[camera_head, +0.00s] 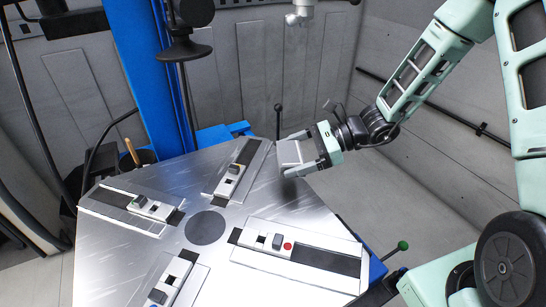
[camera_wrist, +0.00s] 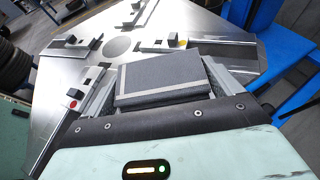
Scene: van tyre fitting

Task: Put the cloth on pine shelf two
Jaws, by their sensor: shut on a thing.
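The cloth (camera_wrist: 157,72) is a flat, folded grey pad with a pale stripe along its edge, in the middle of the wrist view. My gripper (camera_wrist: 163,85) is shut on it, with one finger on each side. In the head view, my gripper (camera_head: 291,153) is at the right corner of the metal turntable, and the cloth (camera_head: 288,152) shows light grey between its fingers. It appears to be held above the surface. No pine shelf shows in either view.
The tyre changer's metal turntable (camera_head: 150,250) carries several clamp slides, one with a red button (camera_head: 287,246). A blue column (camera_head: 138,75) with a black-tipped post stands behind. A green-knobbed lever (camera_head: 402,246) is at the right. Grey panelled walls enclose the space; floor shows beyond the turntable's right side.

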